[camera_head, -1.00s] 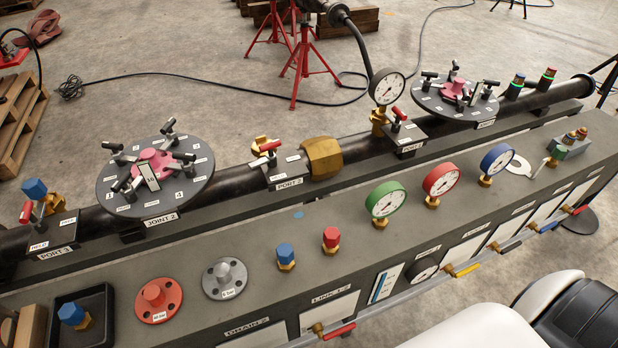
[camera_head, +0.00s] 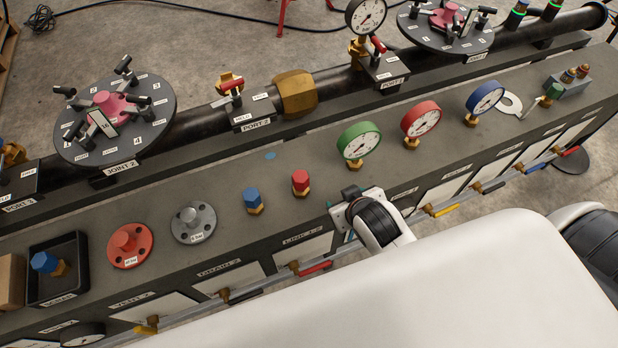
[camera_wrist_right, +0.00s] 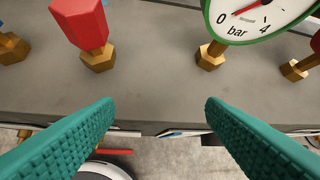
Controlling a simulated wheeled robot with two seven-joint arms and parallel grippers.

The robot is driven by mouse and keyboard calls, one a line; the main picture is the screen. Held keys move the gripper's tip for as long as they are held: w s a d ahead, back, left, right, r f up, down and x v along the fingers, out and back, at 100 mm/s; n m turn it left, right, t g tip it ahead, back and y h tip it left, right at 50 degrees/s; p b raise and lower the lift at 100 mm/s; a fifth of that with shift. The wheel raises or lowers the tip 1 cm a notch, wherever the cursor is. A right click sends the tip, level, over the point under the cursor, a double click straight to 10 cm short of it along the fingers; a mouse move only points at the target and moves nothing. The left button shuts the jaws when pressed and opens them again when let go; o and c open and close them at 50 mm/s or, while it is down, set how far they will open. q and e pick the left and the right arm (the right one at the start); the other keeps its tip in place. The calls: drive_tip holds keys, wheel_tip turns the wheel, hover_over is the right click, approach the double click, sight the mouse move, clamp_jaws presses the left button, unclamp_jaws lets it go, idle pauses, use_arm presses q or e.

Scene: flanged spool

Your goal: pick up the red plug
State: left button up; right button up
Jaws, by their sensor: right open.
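The red plug (camera_head: 300,182) stands upright on the grey bench top, a red hex cap on a brass base. It is just right of a blue plug (camera_head: 253,200). In the right wrist view the red plug (camera_wrist_right: 82,28) is at the upper left, beyond my left-hand fingertip and apart from it. My right gripper (camera_wrist_right: 160,105) is open, with two green ribbed fingers and nothing between them. In the head view my right gripper (camera_head: 350,198) is at the bench's front edge, right of the red plug; its fingers are small there. My left gripper is not in view.
A green-rimmed gauge (camera_head: 359,144) stands close behind the right gripper, with red (camera_head: 421,120) and blue (camera_head: 484,98) gauges farther right. Left are a grey flange (camera_head: 194,223), a red flange (camera_head: 130,243) and a black tray (camera_head: 58,290) holding a blue plug.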

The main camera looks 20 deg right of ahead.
drive_tip(key=w+a+r+n+t+y, duration=0.25)
drive_tip(key=w+r+t, duration=0.35)
drive_tip(key=r, duration=0.6)
drive_tip(key=w+a+r+n+t+y, duration=0.1)
drive_tip(key=w+a+r+t, duration=0.4)
drive_tip(key=r, duration=0.6)
drive_tip(key=s+a+r+n+g+y, duration=0.2)
drive_tip(key=a+r+n+g+y, duration=0.15)
drive_tip(key=a+n+y, duration=0.4)
drive_tip(key=s+a+r+n+g+y, duration=0.1)
drive_tip(key=a+r+n+g+y, duration=0.1)
drive_tip(key=a+n+g+y, duration=0.45)
drive_tip(key=n+g+h, duration=0.5)
drive_tip(key=g+h, duration=0.4)
drive_tip(key=h, duration=0.8)
hover_over(299, 177)
drive_tip(key=shift+y, duration=0.25)
wheel_tip(299, 177, down, 20)
drive_tip(key=shift+a+f, duration=0.1)
wheel_tip(299, 177, down, 5)
drive_tip(key=shift+f, duration=0.15)
drive_tip(key=shift+w+d+f+p, duration=0.1)
drive_tip(key=shift+d+f+p, duration=0.15)
drive_tip(key=shift+f, duration=1.4)
drive_tip(key=shift+w+d+f+p, duration=0.1)
drive_tip(key=shift+f+p, duration=0.1)
drive_tip(key=shift+f, duration=1.4)
drive_tip(key=c, duration=1.2)
